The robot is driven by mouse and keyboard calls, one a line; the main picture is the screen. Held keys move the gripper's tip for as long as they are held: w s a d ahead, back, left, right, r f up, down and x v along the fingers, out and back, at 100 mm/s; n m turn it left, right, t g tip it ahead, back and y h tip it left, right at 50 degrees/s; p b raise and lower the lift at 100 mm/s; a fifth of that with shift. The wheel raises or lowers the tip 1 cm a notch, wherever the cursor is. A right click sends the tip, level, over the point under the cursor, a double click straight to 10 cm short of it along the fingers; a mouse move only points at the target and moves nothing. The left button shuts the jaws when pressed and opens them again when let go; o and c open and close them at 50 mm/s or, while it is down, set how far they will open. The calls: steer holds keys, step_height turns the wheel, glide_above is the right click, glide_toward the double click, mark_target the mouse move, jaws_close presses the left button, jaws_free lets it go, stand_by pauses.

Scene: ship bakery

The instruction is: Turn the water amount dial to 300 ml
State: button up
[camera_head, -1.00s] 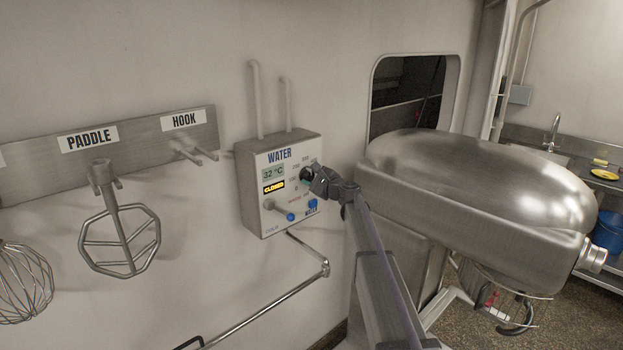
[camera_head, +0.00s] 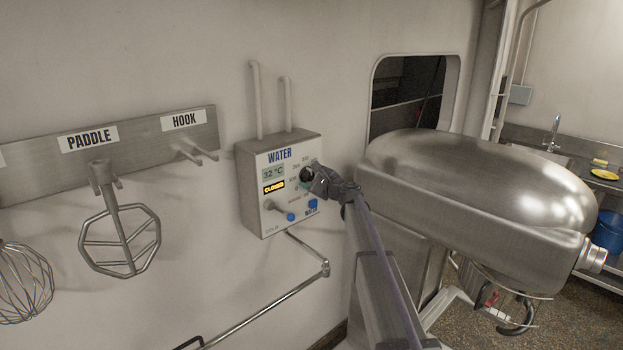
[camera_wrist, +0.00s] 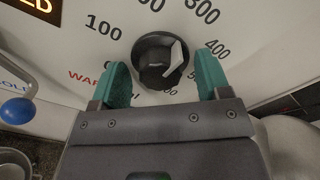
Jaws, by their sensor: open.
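The water amount dial (camera_wrist: 155,58) is a round black knob with a white pointer, ringed by ml numbers on the white water panel (camera_head: 283,237). Gaps show between both fingers and the knob. In the head view, my gripper partly covers the panel's right side, and the dial (camera_head: 306,173) shows at its tip.
A blue-ended lever (camera_head: 290,216) by the COLD label sits low on the panel; its ball is left of my gripper in the wrist view (camera_wrist: 18,110). A pipe (camera_head: 308,253) runs below. A large steel mixer (camera_head: 470,190) stands close on the right. A paddle (camera_head: 119,235) hangs left.

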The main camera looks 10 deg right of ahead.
steer(key=v, duration=1)
steer(key=shift+s+d, duration=0.2)
steer(key=shift+s, duration=0.15)
steer(key=s+a+f+n+g+h+b, duration=0.2)
steer(key=s+f+n+g, duration=0.3)
steer(key=s, duration=0.9)
steer(key=s+a+f+n+g+h+b, duration=0.1)
steer(key=s+f+n+g+h+b, duration=0.3)
steer(key=s+f+n, duration=0.4)
steer(key=s+a+f+n+g+h+b, duration=0.2)
steer(key=s+f+n+g, duration=0.4)
steer(key=s+f, duration=0.7)
steer(key=shift+s+a+n+h+b, duration=0.45)
steer(key=shift+s+n+h, duration=0.35)
steer(key=shift+s, duration=3.65)
